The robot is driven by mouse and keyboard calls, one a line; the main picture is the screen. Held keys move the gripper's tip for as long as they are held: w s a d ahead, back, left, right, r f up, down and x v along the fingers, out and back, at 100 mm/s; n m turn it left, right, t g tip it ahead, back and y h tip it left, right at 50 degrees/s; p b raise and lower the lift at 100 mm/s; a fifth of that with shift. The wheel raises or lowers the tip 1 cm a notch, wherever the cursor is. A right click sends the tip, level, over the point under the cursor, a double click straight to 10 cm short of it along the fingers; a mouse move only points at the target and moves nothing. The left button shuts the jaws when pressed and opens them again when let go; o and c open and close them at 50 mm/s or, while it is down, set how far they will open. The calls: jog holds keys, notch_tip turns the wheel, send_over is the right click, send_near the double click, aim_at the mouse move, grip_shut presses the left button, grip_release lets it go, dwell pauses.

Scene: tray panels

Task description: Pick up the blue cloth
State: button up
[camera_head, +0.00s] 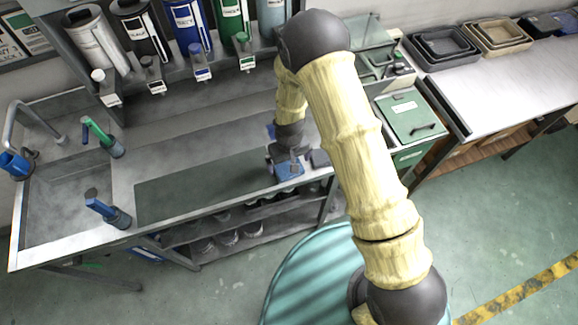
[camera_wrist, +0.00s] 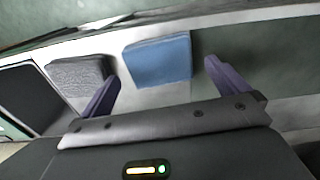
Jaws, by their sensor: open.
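The blue cloth (camera_wrist: 158,62) is a folded, flat pad on the metal bench near its front edge. In the head view the cloth (camera_head: 289,171) shows just below my gripper (camera_head: 284,160). In the wrist view my gripper (camera_wrist: 162,90) is open, with one purple finger on each side of the cloth's near end. The fingers look apart from the cloth, and nothing is between them. I cannot tell the exact height of the fingertips above the bench.
A grey folded cloth (camera_wrist: 80,82) lies close left of the blue one in the wrist view. A dark green mat (camera_head: 200,188) covers the bench to the left. Blue-handled and green-handled tools stand by the sink. A green box (camera_head: 410,117) stands to the right.

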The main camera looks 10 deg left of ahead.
jog(key=shift+f+p, duration=0.3)
jog(key=shift+f, duration=1)
jog(key=shift+c, duration=0.2)
jog(key=c, duration=0.9)
jog(key=shift+o, duration=0.2)
jog(key=shift+r, duration=0.1)
notch_tip(320, 180, up, 10)
jog(key=b, duration=0.3)
